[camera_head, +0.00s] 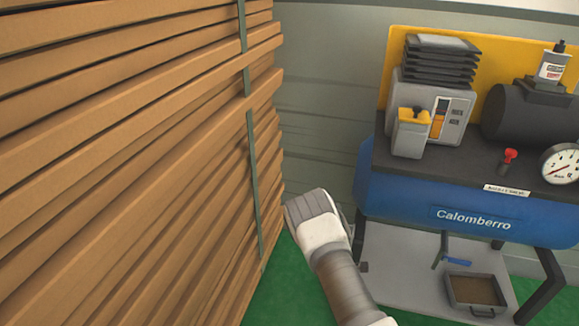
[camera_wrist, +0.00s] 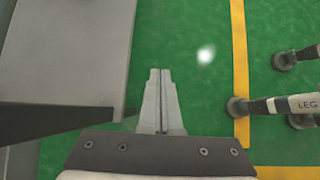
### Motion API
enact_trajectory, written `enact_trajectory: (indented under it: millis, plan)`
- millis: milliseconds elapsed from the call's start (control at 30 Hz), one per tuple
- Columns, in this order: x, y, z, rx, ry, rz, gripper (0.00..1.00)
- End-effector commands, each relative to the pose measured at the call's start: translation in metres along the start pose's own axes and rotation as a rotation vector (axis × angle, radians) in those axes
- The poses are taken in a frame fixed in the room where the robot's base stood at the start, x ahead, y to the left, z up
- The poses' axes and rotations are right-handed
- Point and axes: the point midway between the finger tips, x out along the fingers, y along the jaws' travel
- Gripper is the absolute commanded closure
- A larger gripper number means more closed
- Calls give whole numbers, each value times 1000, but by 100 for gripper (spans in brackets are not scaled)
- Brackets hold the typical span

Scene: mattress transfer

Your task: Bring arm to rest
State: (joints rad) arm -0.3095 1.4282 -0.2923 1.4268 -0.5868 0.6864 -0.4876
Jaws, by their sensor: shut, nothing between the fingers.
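In the wrist view, my gripper (camera_wrist: 160,74) points over the green floor (camera_wrist: 190,25). Its two fingers lie together, with nothing between them. In the head view, my white and brown arm comes up from the bottom and ends between the wooden stack and the blue machine. The fingers are hard to make out there.
A tall stack of wooden slats (camera_head: 120,130) with a dark strap fills the left. A blue Calomberro compressor bench (camera_head: 400,190) stands at the right, with a tray (camera_head: 477,292) below. The wrist view shows a grey panel (camera_wrist: 70,50) at left and striped legs (camera_wrist: 285,104) at right.

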Motion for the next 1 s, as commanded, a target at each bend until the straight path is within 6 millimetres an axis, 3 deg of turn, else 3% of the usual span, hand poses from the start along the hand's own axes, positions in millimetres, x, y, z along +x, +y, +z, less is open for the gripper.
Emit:
enact_trajectory:
  millis: [33,233,533,767,1000]
  plan:
    - [-18,8,8,44,23,-4,100]
    - [-86,26,43,224,110,-33,100]
    - [-184,33,106,477,253,-80,100]
    - [-251,21,158,651,367,-117,100]
    - [-311,-7,210,813,488,-152,100]
